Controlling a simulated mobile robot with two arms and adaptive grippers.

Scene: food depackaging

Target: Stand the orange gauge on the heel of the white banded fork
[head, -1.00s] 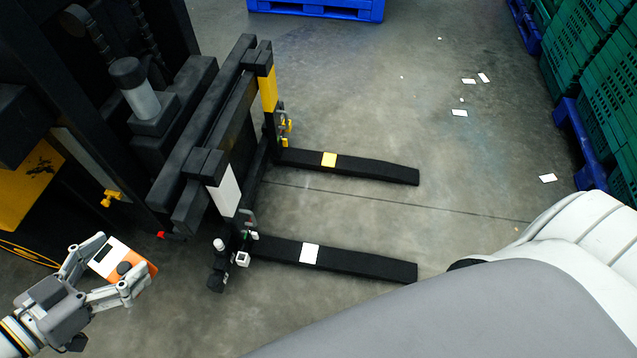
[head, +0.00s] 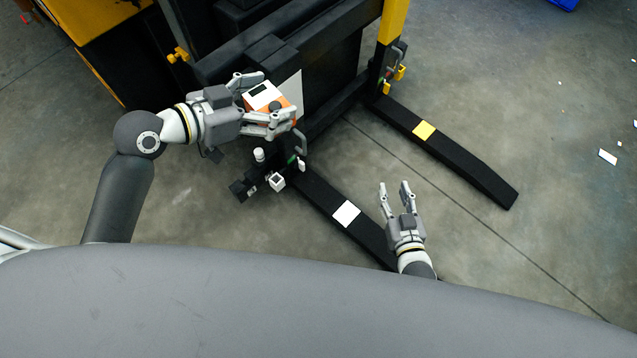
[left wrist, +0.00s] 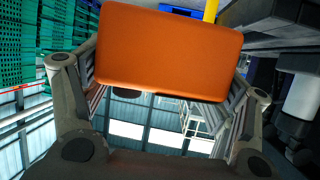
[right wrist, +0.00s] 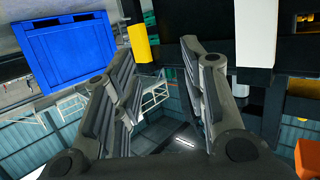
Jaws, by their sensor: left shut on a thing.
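My left gripper (head: 268,105) is shut on the orange gauge (head: 286,112), an orange block with a white face and dark marks. The gauge fills the upper middle of the left wrist view (left wrist: 170,52) and shows at the right edge of the right wrist view (right wrist: 306,158). In the head view it overlaps the upright of the white banded fork (head: 315,197), above the heel; the exact gap cannot be told. The fork is black with a white band (head: 346,214).
The second fork (head: 470,172) carries a yellow band (head: 424,130) and lies further right. Small white fittings (head: 277,182) stick out near the white banded fork's heel. The black carriage rises behind the gauge. Floor between the forks is clear.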

